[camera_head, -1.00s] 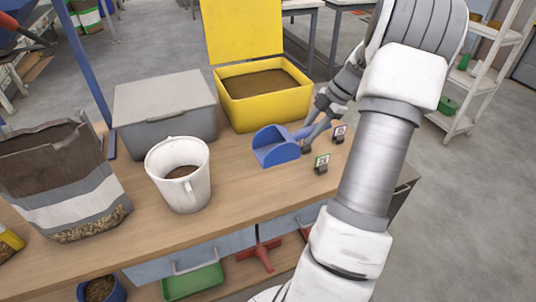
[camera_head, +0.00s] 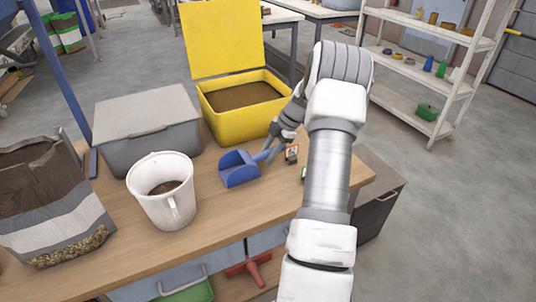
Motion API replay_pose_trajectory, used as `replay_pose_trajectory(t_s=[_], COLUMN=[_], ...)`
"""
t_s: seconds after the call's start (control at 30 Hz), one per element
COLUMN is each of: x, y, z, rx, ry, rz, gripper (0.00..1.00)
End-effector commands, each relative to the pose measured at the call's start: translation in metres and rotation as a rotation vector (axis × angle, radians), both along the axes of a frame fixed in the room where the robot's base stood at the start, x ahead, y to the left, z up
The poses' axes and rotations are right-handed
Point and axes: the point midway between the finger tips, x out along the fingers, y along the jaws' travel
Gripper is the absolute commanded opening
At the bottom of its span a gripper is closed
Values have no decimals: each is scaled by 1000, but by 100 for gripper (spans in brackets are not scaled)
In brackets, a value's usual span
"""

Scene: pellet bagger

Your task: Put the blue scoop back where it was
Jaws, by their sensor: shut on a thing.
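The blue scoop (camera_head: 239,170) is at the right part of the wooden bench, in front of the open yellow bin (camera_head: 237,105). Its handle points right toward my gripper (camera_head: 268,150). My gripper is shut on the scoop's handle; the wrist and arm hide part of the fingers. I cannot tell whether the scoop rests on the bench or is just above it. The yellow bin holds brown pellets and its lid stands up.
White shelves (camera_head: 430,75) stand at the back right.

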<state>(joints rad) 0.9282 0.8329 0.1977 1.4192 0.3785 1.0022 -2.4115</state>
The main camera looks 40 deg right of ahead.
Motion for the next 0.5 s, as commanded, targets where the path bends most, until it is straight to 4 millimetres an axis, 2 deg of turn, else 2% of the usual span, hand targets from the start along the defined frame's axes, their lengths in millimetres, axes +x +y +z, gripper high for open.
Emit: replay_pose_trajectory(t_s=[0.17,0.2,0.33,0.5], x=[0,0,0,0], y=[0,0,0,0], z=[0,0,0,0], rx=[0,0,0,0], ry=[0,1,1,1], rz=[0,0,0,0], gripper=[0,41,64,64])
